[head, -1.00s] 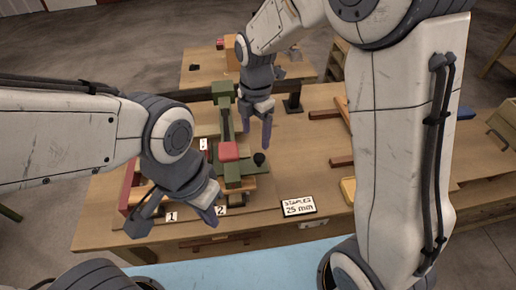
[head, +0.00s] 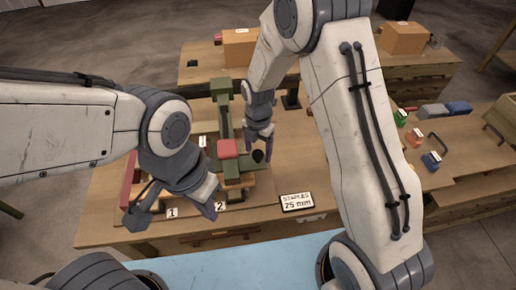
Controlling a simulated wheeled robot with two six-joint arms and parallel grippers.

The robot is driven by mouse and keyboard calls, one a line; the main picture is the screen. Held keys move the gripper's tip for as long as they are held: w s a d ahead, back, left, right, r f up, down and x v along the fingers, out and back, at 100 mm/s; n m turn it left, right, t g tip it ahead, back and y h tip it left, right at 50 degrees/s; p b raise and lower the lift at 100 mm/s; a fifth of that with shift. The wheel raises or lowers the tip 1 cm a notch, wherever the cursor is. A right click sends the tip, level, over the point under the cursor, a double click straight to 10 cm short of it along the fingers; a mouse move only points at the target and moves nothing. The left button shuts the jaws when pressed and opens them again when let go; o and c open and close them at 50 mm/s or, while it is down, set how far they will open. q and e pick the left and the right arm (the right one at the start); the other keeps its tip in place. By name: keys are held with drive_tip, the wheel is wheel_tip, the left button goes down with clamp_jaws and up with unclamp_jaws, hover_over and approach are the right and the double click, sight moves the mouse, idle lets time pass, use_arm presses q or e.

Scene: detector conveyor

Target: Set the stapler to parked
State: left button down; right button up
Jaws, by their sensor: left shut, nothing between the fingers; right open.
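The stapler (head: 222,112) is a green machine on the wooden bench, with a tall post and a long arm running toward me. A red pad (head: 227,148) sits on its near end, and a dark round knob (head: 258,156) is at the right of the pad. My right gripper (head: 259,146) is open, pointing down just behind the knob; I cannot tell whether it touches it. My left gripper (head: 208,212) is shut and empty, in front of the stapler near the label 2, hiding part of its base.
A sign (head: 297,201) reading "STAPLES 25 mm" lies at the bench's front edge. A red tray edge (head: 130,175) shows at left. Boxes (head: 403,38) stand behind. My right arm hides the bench's right part.

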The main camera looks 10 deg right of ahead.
drive_tip(key=shift+f, duration=0.1)
clamp_jaws()
idle(1.4)
